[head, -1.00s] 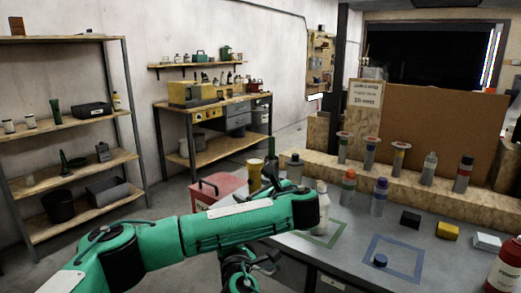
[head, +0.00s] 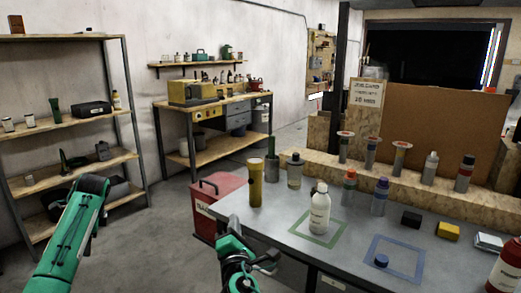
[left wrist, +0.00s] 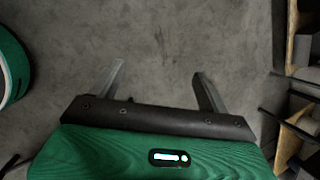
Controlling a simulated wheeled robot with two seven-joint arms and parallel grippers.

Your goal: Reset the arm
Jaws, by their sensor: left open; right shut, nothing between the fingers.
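My left arm (head: 68,240) is at the lower left of the head view, over the floor in front of the shelf. Its gripper cannot be made out clearly there. In the left wrist view my left gripper (left wrist: 159,72) is open and empty, its two fingers apart above bare grey floor. My right gripper (head: 268,260) is low at the table's near left edge in the head view. It is shut with nothing seen in it.
A metal shelf (head: 132,140) stands at left. Floor between is clear.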

